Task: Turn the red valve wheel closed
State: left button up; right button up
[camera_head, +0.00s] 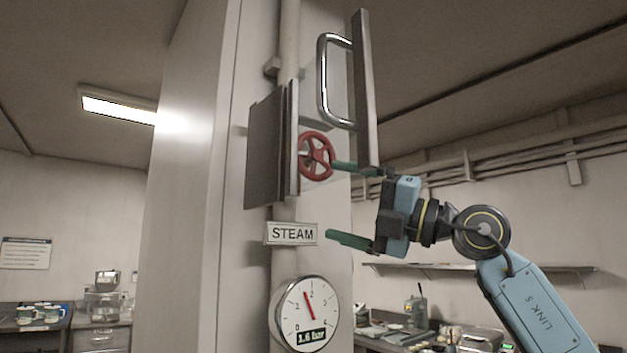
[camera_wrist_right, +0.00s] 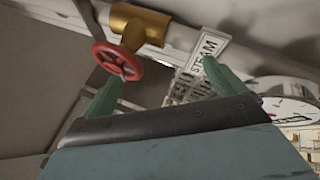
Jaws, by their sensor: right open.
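The red valve wheel (camera_head: 316,156) stands upright inside an open metal box on the column. Its spokes and rim show clearly. My right gripper (camera_head: 338,202) is open, with its two green fingers apart, one above the other. The upper finger reaches close to the wheel's right edge; I cannot tell whether it touches. The lower finger is below the wheel, near the STEAM sign. In the right wrist view the wheel (camera_wrist_right: 118,62) is beyond the fingers, nearer the left one, on a brass valve body (camera_wrist_right: 140,25). Nothing is between the fingers. My left gripper is not in view.
The box door (camera_head: 364,90) with its metal handle (camera_head: 324,80) stands open just above my right gripper. Below the box are the STEAM sign (camera_head: 291,233) and a round gauge (camera_head: 307,313) reading 1.6 bar. Counters with kitchenware stand in the background.

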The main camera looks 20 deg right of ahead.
jog(key=s+r+t+h+p, duration=0.2)
jog(key=s+r+t+h, duration=0.2)
jog(key=s+r+h, duration=0.5)
jog(key=shift+n+h, duration=0.3)
jog(key=shift+h, duration=0.3)
jog(key=p+x, duration=0.1)
jog(key=x, duration=0.2)
jog(key=f+p+x, duration=0.1)
jog(key=p+x, duration=0.1)
jog(key=x, duration=0.2)
jog(key=a+f+p+x, duration=0.1)
jog(key=p+x, duration=0.1)
jog(key=x, duration=0.2)
jog(key=shift+s+f, duration=0.1)
jog(key=shift+s, duration=0.15)
jog(key=shift+c, duration=0.2)
jog(key=c, duration=0.9)
jog(key=shift+f, duration=0.1)
